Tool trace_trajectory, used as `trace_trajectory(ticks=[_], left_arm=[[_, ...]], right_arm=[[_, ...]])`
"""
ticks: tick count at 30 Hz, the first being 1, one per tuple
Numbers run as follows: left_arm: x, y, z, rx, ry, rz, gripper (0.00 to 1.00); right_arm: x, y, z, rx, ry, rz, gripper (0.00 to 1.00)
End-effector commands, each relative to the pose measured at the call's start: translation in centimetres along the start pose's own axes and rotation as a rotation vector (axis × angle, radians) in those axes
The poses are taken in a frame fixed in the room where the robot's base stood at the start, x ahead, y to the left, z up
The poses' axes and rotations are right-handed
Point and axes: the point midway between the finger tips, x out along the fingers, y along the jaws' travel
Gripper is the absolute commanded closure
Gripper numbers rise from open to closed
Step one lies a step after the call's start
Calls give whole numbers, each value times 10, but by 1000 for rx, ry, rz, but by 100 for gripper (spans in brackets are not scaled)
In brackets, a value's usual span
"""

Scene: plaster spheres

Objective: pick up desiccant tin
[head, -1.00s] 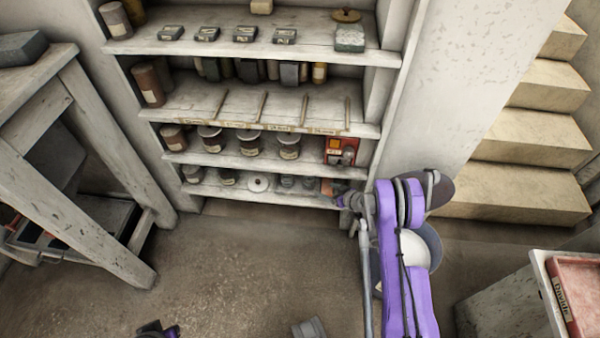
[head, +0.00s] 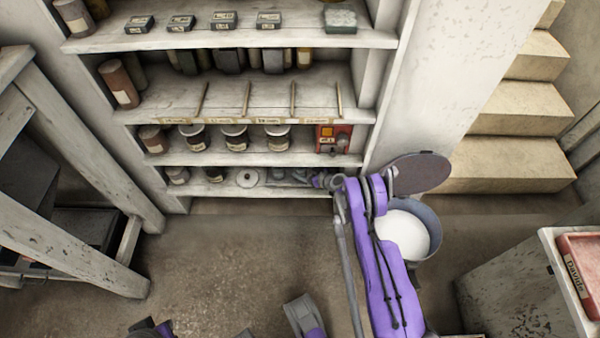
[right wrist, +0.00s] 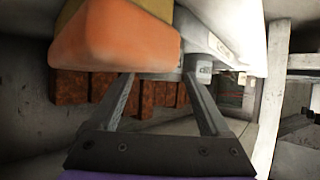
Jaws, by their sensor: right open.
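In the head view my right gripper (head: 320,180) reaches into the right end of the lowest shelf, small and partly hidden by my purple arm. In the right wrist view my right gripper (right wrist: 160,76) is open, its two fingers apart with nothing held between them. A rounded orange block with a yellow part (right wrist: 115,38) fills the top of that view, just beyond the fingertips. I cannot tell whether they touch.
The shelf unit (head: 180,116) holds jars, small boxes and a red-orange box (head: 333,138) above my gripper. A bucket of white material (head: 430,225) stands right of the shelves. A wooden frame (head: 75,255) stands at left, stone steps (head: 515,165) at right. Middle floor is clear.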

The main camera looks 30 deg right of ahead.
Motion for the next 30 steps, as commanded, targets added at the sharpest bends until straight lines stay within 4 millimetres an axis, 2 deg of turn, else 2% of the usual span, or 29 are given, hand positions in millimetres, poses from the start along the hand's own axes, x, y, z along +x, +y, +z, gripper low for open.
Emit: trace_trajectory(ticks=[1,4,13,25,30], left_arm=[[4,0,1,0,-1,0,100],[6,0,2,0,-2,0,100],[6,0,2,0,-2,0,100],[6,0,2,0,-2,0,100],[6,0,2,0,-2,0,100]], right_arm=[[9,-1,2,0,-1,-2,19],[20,0,1,-1,-1,0,19],[23,0,0,0,0,1,21],[23,0,0,0,0,1,93],[23,0,0,0,0,1,95]])
